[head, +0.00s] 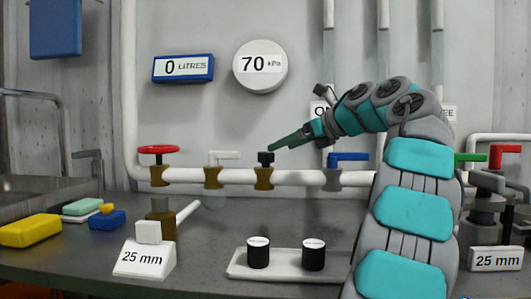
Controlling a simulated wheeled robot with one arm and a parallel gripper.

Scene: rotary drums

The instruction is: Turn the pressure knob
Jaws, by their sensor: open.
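A small black knob (265,158) sits upright on a brass valve body (263,179) on the white horizontal pipe in the head view. It looks like the pressure knob, but no label on it is readable. A round white gauge (260,67) on the wall above reads 70 kPa. My gripper (273,148) reaches in from the right with its dark green fingers pointing down-left. The fingertips are just above and right of the knob. I cannot tell from this one view whether they touch it. The gap between the fingers is hard to see. The gripper is open.
Along the pipe are a red wheel valve (157,150), a white lever (223,155) and a blue lever (348,157). Two black cylinders (258,252) (313,254) stand on a white tray (240,268). A yellow sponge (30,231) lies left. A blue display (183,68) reads 0 litres.

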